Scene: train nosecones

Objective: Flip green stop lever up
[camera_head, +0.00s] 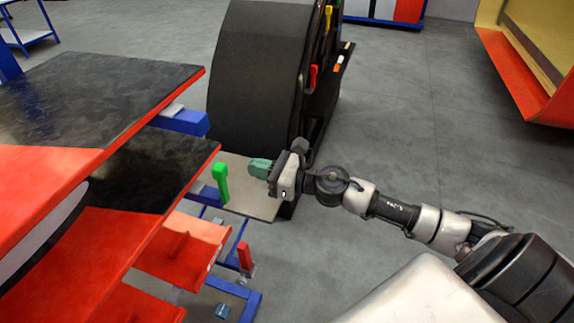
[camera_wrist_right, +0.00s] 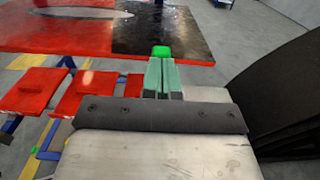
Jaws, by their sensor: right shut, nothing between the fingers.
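The green stop lever (camera_head: 221,182) stands roughly upright beside the edge of the red and black panels, with its thicker end on top. My right gripper (camera_head: 252,167) is shut and empty, with its greenish fingers pointing left toward the lever. A small gap shows between the fingertips and the lever in the head view. In the right wrist view, the top of the green lever (camera_wrist_right: 161,51) shows just past the tips of the shut right gripper (camera_wrist_right: 161,62), which hide its lower part. My left gripper is not in view.
Red and black panels (camera_head: 95,90) on a blue frame fill the left side. A big black drum-like body (camera_head: 255,75) stands behind my gripper, with a red lever (camera_head: 313,77) and a yellow one (camera_head: 327,18). Another red lever (camera_head: 245,257) sits lower.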

